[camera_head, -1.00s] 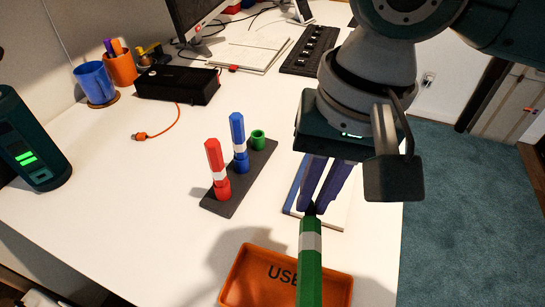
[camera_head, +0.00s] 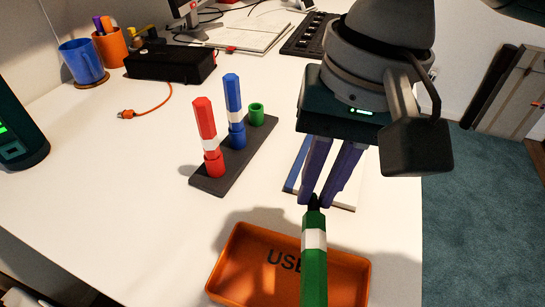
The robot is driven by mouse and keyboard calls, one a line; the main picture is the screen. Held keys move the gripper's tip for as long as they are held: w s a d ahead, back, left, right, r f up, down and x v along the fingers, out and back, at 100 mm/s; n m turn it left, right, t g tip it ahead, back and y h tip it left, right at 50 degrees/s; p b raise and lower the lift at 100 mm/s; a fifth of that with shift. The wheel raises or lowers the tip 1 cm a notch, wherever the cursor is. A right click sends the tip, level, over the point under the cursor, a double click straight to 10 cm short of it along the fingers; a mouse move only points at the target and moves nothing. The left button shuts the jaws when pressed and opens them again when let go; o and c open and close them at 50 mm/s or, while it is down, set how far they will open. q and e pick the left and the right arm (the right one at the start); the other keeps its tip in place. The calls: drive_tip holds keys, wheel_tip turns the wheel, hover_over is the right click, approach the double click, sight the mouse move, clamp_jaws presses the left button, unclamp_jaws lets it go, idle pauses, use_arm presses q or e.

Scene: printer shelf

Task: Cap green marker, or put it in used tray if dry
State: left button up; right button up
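A green marker (camera_head: 314,262) with a white band hangs roughly upright from my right gripper (camera_head: 322,200), tip end up. The gripper's purple fingers are shut on its dark tip end. In this view the marker overlaps the orange used tray (camera_head: 232,285); I cannot tell its height above it. The green cap (camera_head: 256,115) sits open and empty in the far end of a dark rack (camera_head: 207,183), which also holds a red marker (camera_head: 206,130) and a blue marker (camera_head: 234,105) upright. My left gripper is not in view.
A notepad (camera_head: 347,194) lies behind the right gripper's fingers. A black box (camera_head: 170,63), an orange cable (camera_head: 150,108), a blue mug (camera_head: 82,62) and an orange pen cup (camera_head: 111,47) stand at the back left. A dark device (camera_head: 18,135) stands at the left edge. The white desk's left middle is clear.

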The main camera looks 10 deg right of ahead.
drive_tip(key=o, duration=0.5)
drive_tip(key=shift+c, duration=0.2)
wheel_tip(320, 180, up, 10)
drive_tip(key=d+p, duration=0.1)
drive_tip(key=p, duration=0.2)
drive_tip(key=shift+s+d, duration=0.15)
drive_tip(key=shift+s, duration=0.1)
drive_tip(key=shift+f, duration=0.1)
drive_tip(key=s+a+r+n+t+y+p, duration=0.25)
drive_tip(key=s+a+r+n+p, duration=0.25)
drive_tip(key=p, duration=0.5)
drive_tip(key=s+d+r+h+p, duration=0.45)
drive_tip(key=s+d+p, duration=0.5)
drive_tip(key=d, duration=0.25)
wheel_tip(320, 180, up, 36)
drive_tip(key=w+p, duration=0.1)
drive_tip(key=p, duration=3.5)
drive_tip(key=shift+r+n+y, duration=0.25)
drive_tip(key=shift+n+y, duration=0.15)
